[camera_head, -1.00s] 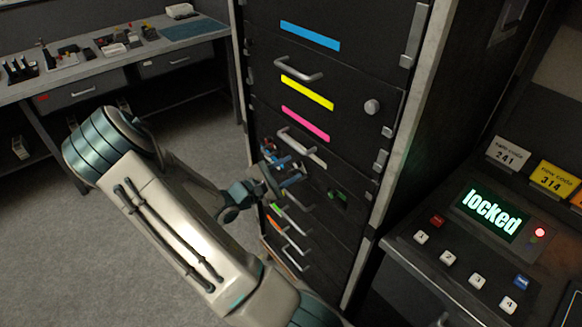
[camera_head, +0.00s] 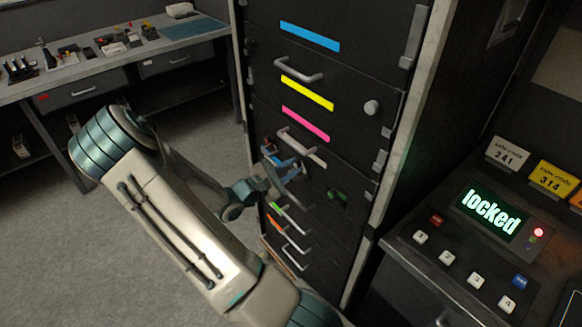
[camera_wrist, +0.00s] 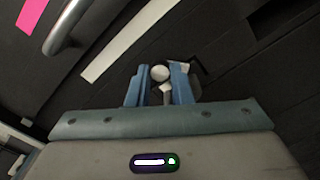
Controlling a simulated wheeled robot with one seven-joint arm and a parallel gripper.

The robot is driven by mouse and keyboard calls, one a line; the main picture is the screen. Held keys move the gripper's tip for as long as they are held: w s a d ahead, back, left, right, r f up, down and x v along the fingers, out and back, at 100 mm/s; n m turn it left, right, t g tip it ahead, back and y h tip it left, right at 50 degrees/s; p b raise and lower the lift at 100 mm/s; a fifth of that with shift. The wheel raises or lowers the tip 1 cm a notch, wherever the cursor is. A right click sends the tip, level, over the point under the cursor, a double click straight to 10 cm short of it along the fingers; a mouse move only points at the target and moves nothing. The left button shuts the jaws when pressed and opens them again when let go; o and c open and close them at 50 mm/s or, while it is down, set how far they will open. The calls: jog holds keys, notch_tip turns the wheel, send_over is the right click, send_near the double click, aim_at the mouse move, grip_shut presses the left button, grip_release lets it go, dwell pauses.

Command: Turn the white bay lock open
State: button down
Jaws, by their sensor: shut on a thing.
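The white bay is the drawer with a white stripe (camera_wrist: 128,40), which also shows partly in the head view (camera_head: 317,160) behind my gripper. Its lock is a small pale round knob (camera_wrist: 160,73) with a light piece just below it. My gripper (camera_wrist: 163,77) has its two blue fingers on either side of this knob and is shut on it. In the head view my gripper (camera_head: 287,170) is against the cabinet front and hides the knob. I cannot tell the lock's exact turn angle.
The dark cabinet (camera_head: 345,85) carries several drawers with metal handles and coloured stripes. A grey round knob (camera_head: 372,107) sticks out higher up. A console (camera_head: 490,215) reading "locked" stands at right. A workbench (camera_head: 100,68) stands at left, with open floor between.

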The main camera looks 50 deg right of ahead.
jog(key=n+p, duration=0.3)
jog(key=n, duration=0.1)
jog(key=shift+r+n, duration=0.15)
jog(key=shift+n, duration=0.15)
jog(key=n+p, duration=0.3)
jog(key=n, duration=0.2)
jog(key=shift+p, duration=0.4)
jog(key=shift+f+n, duration=0.2)
jog(key=shift+n, duration=0.2)
jog(key=c, duration=1.3)
grip_release()
jog(key=w+a+b, duration=0.1)
jog(key=a+b, duration=0.1)
jog(key=a, duration=1.2)
jog(key=shift+w, duration=0.2)
